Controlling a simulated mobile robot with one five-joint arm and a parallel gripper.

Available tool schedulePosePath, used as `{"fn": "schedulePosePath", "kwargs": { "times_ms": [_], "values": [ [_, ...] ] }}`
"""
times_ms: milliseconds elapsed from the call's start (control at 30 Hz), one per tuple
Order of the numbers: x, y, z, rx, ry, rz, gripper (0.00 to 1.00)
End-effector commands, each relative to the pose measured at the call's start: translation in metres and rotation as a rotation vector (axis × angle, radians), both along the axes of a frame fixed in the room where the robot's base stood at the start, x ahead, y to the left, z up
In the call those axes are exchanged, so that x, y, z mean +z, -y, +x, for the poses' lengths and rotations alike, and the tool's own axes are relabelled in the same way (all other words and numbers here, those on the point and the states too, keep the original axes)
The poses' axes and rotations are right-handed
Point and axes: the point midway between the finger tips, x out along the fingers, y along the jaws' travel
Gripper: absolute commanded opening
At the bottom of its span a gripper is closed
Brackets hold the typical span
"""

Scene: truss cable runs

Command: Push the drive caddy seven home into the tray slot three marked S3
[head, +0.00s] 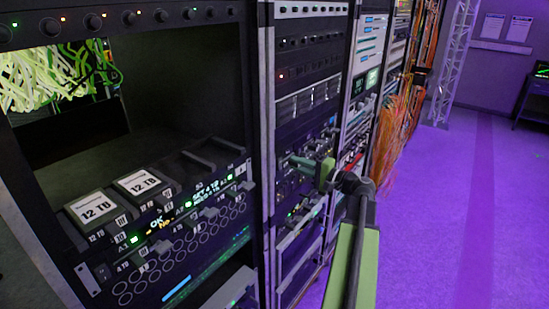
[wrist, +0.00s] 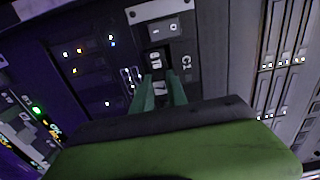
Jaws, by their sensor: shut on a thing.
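The drive tray (head: 222,148) sits low in the left rack in the head view. Two drive caddies labelled 12 TB, a left one (head: 93,208) and a right one (head: 141,184), stand in its left slots; the slots to their right look empty. I cannot read an S3 mark or a seven on either caddy. My gripper (head: 305,163) is away from the tray, at the middle rack's front. I cannot tell whether this part is a caddy.
The tray's lit front panel (head: 190,212) has several small displays and round ports. A rack post (head: 263,130) stands between the tray and my gripper. Orange cables (head: 390,140) hang at the racks further right. The purple floor (head: 450,220) to the right is clear.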

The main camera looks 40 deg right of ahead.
Motion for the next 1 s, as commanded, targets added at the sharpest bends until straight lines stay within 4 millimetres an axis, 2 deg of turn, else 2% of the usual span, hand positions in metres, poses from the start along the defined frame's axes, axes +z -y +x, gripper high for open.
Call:
{"fn": "schedulePosePath", "kwargs": {
  "times_ms": [400,733,1000],
  "values": [
    [0.002,0.003,-0.014,0.001,0.002,0.000,0.00],
    [0.002,0.004,-0.016,0.000,0.002,0.000,0.00],
    [0.003,0.011,-0.042,-0.003,0.002,0.000,0.00]
  ]
}}
